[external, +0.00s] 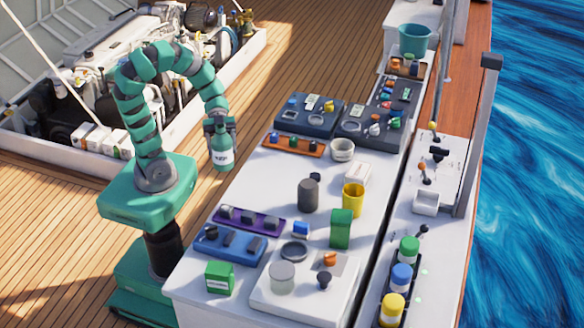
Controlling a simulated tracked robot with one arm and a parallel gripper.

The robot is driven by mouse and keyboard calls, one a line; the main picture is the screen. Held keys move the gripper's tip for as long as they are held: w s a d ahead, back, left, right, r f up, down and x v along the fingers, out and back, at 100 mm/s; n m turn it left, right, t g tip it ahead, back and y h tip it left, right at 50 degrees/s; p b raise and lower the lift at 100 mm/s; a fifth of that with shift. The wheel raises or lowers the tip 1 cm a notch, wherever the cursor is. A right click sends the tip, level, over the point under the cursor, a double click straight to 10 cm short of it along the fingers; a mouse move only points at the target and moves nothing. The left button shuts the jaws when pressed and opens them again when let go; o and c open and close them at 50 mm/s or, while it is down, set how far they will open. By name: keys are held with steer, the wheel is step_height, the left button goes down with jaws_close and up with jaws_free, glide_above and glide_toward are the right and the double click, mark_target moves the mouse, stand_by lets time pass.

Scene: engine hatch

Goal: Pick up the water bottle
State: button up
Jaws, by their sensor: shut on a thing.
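The water bottle (222,156) is green with a pale label bearing dark lettering. It hangs upright from my gripper (220,127), which is shut around its upper part. The bottle is at the left edge of the white counter, and its base looks clear of the counter top. The gripper hides the bottle's neck and cap. My arm arches over from the left and points down at the bottle.
The white counter (262,182) holds a dark grey cylinder (308,195), a yellow mug (353,200), a green box (341,229), a purple tray (249,218) and control panels. An open engine hatch (180,135) lies behind my arm. Wooden deck (60,225) is clear at left.

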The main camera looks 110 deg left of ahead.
steer(key=shift+s, duration=0.4)
